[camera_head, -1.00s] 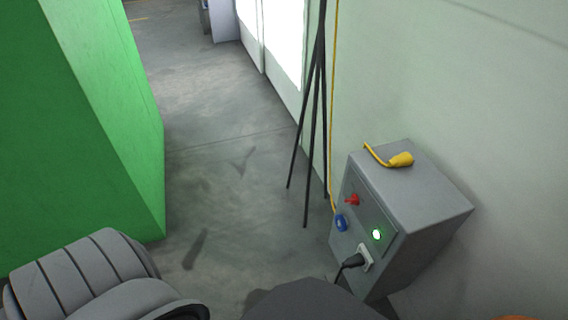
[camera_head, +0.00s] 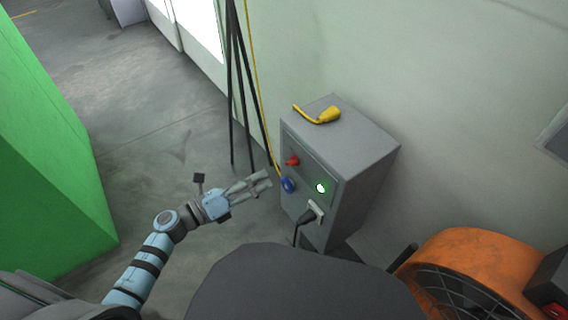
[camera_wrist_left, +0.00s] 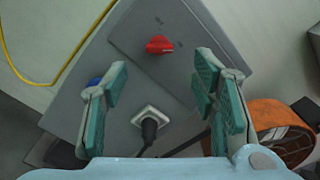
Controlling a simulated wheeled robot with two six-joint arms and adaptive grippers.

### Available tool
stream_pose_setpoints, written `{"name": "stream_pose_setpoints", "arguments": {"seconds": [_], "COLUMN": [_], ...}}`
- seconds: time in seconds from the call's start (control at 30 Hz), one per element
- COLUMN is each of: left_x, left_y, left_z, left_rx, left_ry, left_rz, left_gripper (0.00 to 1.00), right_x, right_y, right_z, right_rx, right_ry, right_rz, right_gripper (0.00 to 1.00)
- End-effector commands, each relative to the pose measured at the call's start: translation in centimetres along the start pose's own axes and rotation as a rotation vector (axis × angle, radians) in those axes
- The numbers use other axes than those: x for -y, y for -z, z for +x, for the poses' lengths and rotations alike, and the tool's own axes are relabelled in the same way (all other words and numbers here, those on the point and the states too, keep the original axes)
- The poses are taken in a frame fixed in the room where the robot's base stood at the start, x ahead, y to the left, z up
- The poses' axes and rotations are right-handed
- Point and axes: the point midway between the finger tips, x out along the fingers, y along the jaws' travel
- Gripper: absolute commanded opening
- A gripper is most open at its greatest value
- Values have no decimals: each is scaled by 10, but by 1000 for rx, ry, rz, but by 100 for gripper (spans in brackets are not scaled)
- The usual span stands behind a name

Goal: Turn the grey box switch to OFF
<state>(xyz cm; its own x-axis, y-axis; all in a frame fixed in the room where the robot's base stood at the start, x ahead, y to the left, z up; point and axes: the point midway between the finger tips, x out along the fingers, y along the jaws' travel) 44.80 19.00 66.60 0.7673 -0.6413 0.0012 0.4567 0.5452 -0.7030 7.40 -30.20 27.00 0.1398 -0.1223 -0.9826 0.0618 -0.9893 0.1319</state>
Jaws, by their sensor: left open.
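The grey box (camera_head: 355,185) stands against the wall in the head view. Its red switch (camera_head: 292,161) is on the front panel, above a blue socket (camera_head: 288,185) and left of a lit green lamp (camera_head: 321,188). My left gripper (camera_head: 264,182) is open and empty, just left of the box front. In the left wrist view the red switch (camera_wrist_left: 159,45) shows beyond and between the open fingers of the left gripper (camera_wrist_left: 160,78), apart from them. The small marks around it are too small to read. My right gripper is not in view.
A black plug sits in a white outlet (camera_head: 316,212) low on the box. A yellow connector (camera_head: 328,115) lies on top. A yellow cable and black stand legs (camera_head: 232,110) are left of the box. An orange fan (camera_head: 470,265) is at right, a green cabinet (camera_head: 45,150) at left.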

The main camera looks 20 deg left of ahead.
Motion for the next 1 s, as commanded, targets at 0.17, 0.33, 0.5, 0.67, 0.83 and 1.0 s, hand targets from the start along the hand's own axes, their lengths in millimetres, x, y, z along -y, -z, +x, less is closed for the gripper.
{"name": "stream_pose_setpoints", "arguments": {"seconds": [0.17, 0.33, 0.5, 0.67, 0.83, 1.0], "left_x": [-1, -1, -1, -1, -1, -1], "left_y": [0, 0, 0, 0, 0, 0], "left_z": [53, 82, 89, 89, 89, 89], "left_rx": [5, 3, 2, 2, 2, 2], "left_ry": [2, -1, -3, -3, -3, -3], "left_rz": [-4, -5, -5, -5, -6, -6], "left_gripper": [53, 53, 53, 53, 29, 5], "right_x": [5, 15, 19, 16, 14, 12], "right_y": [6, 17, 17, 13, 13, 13], "right_z": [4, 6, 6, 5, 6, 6], "right_rx": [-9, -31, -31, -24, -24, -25], "right_ry": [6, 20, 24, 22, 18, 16], "right_rz": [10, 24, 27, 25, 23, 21], "right_gripper": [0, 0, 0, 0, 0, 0]}}
